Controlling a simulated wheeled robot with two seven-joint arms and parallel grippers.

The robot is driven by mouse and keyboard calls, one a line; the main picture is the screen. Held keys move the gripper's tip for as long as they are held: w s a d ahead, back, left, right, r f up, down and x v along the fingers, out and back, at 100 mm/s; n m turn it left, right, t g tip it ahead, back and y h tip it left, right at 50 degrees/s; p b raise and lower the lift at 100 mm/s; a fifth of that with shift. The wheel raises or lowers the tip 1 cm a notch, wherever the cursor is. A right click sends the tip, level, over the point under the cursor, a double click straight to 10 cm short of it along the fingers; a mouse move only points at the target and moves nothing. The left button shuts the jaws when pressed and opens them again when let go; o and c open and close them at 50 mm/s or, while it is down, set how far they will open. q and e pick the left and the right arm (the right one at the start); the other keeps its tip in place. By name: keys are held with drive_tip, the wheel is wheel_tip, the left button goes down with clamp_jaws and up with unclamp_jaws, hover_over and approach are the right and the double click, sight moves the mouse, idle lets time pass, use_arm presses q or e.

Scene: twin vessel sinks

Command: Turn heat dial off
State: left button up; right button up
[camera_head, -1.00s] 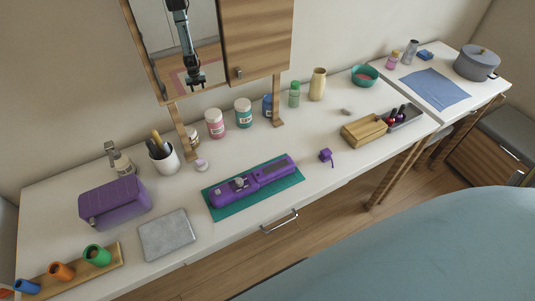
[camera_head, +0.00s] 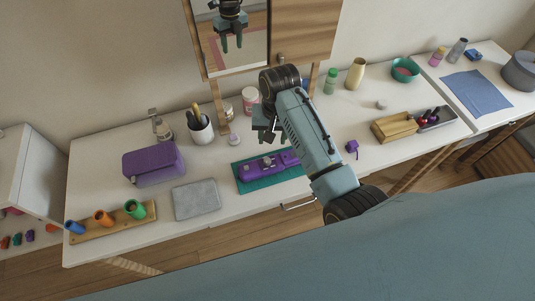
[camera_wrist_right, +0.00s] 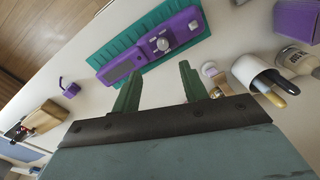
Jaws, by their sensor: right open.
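A purple device (camera_head: 262,168) lies on a teal mat (camera_head: 246,186) near the front of the white table. It also shows in the right wrist view (camera_wrist_right: 124,68), with a round grey dial (camera_wrist_right: 162,44), buttons and a small display on its top. My right gripper (camera_head: 266,136) is above the table, by the device's back side. In the right wrist view, my right gripper (camera_wrist_right: 160,72) has its two green fingers apart with nothing between them. The dial lies just beyond the fingertips. My arm hides part of the device's right end in the head view. My left gripper is out of view.
A purple box (camera_head: 154,164), a grey slab (camera_head: 196,200) and a cup of brushes (camera_head: 201,130) stand left of the mat. A small purple item (camera_head: 352,147) and a wooden box (camera_head: 394,128) are to the right. A mirror cabinet (camera_head: 270,48) hangs behind.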

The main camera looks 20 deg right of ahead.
sight(268, 160)
drive_tip(key=f, duration=0.4)
drive_tip(key=f+b, duration=0.1)
drive_tip(key=f, duration=0.3)
drive_tip(key=a+f+b, duration=0.1)
drive_tip(key=f, duration=0.3)
drive_tip(key=shift+w, duration=0.35)
clamp_jaws()
